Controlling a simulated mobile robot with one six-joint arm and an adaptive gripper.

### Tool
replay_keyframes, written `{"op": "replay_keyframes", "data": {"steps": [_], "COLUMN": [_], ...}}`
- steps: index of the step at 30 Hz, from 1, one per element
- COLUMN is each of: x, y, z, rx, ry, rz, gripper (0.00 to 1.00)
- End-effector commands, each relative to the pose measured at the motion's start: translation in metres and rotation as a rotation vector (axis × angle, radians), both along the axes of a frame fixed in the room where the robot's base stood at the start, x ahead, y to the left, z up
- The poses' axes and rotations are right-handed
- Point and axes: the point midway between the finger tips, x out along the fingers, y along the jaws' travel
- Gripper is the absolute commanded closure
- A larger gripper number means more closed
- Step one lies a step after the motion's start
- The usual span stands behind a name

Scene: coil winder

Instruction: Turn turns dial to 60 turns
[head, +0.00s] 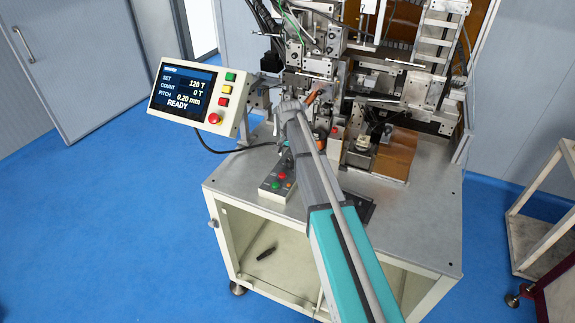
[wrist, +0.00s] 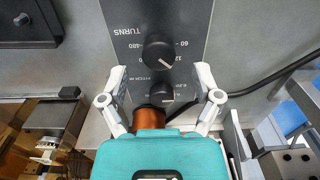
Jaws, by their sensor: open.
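The turns dial (wrist: 159,52) is a black round knob on a dark grey panel in the wrist view. Its white mark points down and right, toward a partly hidden label that starts with 12. The printing is upside down, with 60 to the right of the knob. My gripper (wrist: 160,76) is open and empty, its two pale fingers apart on either side below the turns dial. A smaller pitch dial (wrist: 160,93) lies between the fingers. In the head view the display (head: 187,88) reads SET 120 T, COUNT 0 T, PITCH 0.20 mm, READY. My arm hides the dials there.
A copper-coloured cylinder (wrist: 149,118) shows close to my gripper's body. A black cable (wrist: 265,85) runs right of the panel. In the head view, a button box (head: 277,182) sits on the machine table (head: 235,185), left of my arm. Blue floor is clear at left.

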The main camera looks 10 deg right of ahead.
Motion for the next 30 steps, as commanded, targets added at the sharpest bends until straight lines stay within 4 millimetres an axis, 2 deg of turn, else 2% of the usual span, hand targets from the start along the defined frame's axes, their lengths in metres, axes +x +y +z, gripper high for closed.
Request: {"op": "replay_keyframes", "data": {"steps": [1, 9, 25, 30], "x": [0.0, 0.0, 0.0, 0.0], "y": [0.0, -0.001, -0.001, -0.002], "z": [-0.008, -0.022, -0.026, -0.026], "rx": [0.0, 0.0, 0.0, 0.0], "ry": [0.0, 0.0, 0.0, 0.0], "rz": [0.0, -0.001, -0.002, -0.002], "gripper": [0.18, 0.18, 0.18, 0.5]}}
